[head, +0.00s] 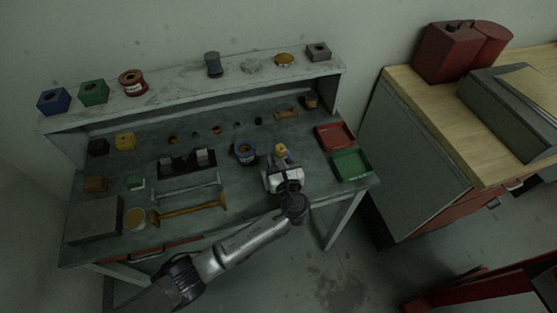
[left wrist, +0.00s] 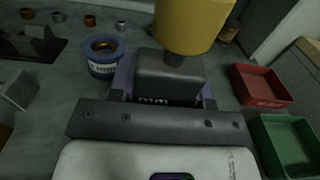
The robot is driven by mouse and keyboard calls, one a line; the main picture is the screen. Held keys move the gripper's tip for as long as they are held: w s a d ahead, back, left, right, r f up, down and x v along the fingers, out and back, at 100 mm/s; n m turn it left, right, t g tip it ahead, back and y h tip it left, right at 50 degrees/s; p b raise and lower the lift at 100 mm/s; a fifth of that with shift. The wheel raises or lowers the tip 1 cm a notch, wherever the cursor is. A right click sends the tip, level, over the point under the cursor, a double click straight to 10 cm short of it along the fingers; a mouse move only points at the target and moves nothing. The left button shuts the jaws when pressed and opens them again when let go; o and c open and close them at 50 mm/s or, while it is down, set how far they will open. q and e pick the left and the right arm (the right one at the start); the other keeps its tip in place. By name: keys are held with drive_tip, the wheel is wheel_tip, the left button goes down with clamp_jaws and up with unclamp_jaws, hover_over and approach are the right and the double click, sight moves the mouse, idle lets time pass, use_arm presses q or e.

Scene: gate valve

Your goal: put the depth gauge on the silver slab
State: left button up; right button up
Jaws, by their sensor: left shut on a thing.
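My left gripper (head: 281,160) is over the right part of the workbench. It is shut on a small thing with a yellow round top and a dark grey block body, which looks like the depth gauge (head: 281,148). In the left wrist view the depth gauge (left wrist: 172,75) sits upright between the fingers; its underside is hidden, so I cannot tell whether it touches the bench. A flat grey slab, likely the silver slab (head: 93,220), lies at the bench's front left corner, well left of the gripper. Its top looks bare. My right gripper is not in view.
A blue-and-white ring-like spool (head: 244,152) stands just left of the gripper. Red (head: 335,136) and green (head: 352,164) trays lie to its right. A raised shelf (head: 190,88) runs behind.

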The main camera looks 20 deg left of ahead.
use_arm(q)
drive_tip(key=shift+f, duration=0.35)
drive_tip(key=o, duration=1.1)
drive_tip(key=shift+c, duration=0.2)
drive_tip(key=shift+r, duration=0.2)
drive_tip(key=p+v, duration=0.1)
drive_tip(key=v, duration=1.1)
drive_tip(key=shift+f, duration=0.1)
